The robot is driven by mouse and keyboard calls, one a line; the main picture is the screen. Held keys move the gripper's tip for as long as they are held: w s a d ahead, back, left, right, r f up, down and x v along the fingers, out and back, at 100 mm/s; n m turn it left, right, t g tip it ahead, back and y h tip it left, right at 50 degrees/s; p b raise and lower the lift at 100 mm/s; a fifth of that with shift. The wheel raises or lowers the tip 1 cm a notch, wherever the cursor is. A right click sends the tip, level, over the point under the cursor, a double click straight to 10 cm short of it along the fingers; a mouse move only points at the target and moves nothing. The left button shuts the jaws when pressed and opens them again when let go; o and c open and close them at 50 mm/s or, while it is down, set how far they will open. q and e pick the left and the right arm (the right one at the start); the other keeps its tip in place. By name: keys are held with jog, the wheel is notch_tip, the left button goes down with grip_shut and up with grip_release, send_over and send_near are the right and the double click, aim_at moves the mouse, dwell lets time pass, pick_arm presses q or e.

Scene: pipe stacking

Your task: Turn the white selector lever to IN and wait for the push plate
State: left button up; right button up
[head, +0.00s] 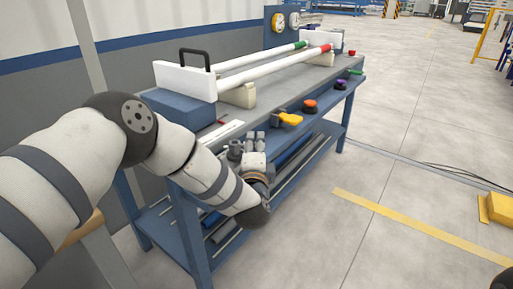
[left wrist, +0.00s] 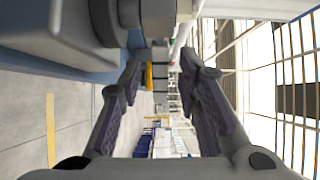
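A flat white piece with a red tip (head: 222,131), which looks like the selector lever, lies on the near left of the bench top; its setting and any IN mark are too small to read. The white push plate (head: 183,79), with a black handle, stands upright on a blue block at the bench's left end. My left gripper (head: 254,140) is at the bench's front edge, just right of the lever and apart from it. In the left wrist view its fingers (left wrist: 160,75) are spread, with nothing held between them.
Two white pipes, one green-banded (head: 262,56) and one red-banded (head: 288,65), lie along the bench (head: 285,93). A yellow control (head: 291,119), an orange button (head: 310,103) and a purple button (head: 341,84) line the front edge. The floor to the right is mostly clear.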

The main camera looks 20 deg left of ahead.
pick_arm(q)
jog(key=shift+w+a, duration=0.1)
jog(key=shift+w, duration=0.35)
pick_arm(e)
jog(key=shift+f, duration=0.1)
pick_arm(q)
grip_shut()
jog(key=shift+r, duration=0.15)
